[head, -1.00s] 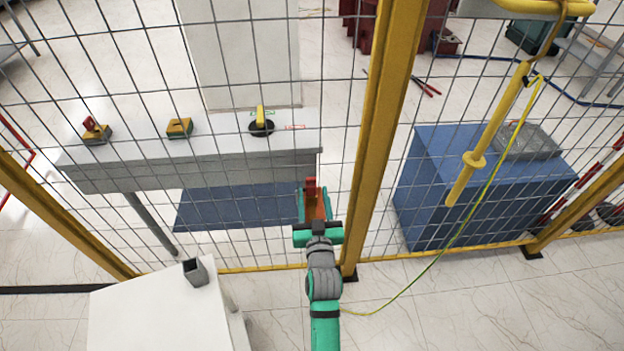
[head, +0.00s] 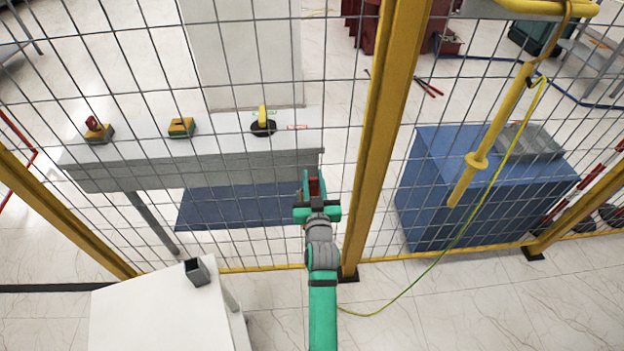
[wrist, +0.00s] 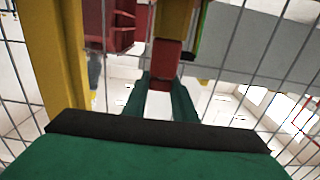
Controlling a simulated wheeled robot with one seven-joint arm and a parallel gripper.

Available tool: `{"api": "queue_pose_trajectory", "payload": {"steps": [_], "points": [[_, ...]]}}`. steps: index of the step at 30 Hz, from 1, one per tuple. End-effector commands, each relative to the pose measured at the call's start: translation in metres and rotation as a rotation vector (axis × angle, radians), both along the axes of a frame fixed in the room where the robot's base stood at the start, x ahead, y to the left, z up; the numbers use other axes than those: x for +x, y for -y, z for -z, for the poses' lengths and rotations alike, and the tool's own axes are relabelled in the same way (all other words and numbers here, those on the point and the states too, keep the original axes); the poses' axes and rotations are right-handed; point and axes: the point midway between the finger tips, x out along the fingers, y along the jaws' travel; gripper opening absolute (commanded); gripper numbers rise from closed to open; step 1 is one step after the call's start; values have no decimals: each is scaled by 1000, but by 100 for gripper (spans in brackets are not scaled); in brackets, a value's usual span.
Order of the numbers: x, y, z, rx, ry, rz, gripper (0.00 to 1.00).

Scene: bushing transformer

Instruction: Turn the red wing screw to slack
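The red wing screw (head: 314,187) shows just beyond my gripper in the head view, in front of the mesh fence. In the wrist view the red piece (wrist: 166,62) is a block at the fingertips, with a yellow-brown part above it. My gripper (head: 310,192) is green with a dark band and points away from me at the fence. In the wrist view its two green fingers (wrist: 163,88) stand apart, with a pale gap between them. Their tips lie at the lower end of the red piece. I cannot tell whether they touch it.
A yellow fence post (head: 374,140) stands close on the right of my gripper. Wire mesh surrounds it. Behind the fence are a grey table (head: 220,150) with switches and a blue box (head: 470,190). A white stand (head: 150,315) is at the lower left.

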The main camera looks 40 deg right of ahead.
Motion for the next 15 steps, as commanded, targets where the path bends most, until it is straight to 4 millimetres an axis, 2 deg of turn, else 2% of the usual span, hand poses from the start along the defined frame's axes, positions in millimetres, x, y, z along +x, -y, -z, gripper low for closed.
{"api": "queue_pose_trajectory", "payload": {"steps": [15], "points": [[2,-3,-1,-1,1,-35,2]]}}
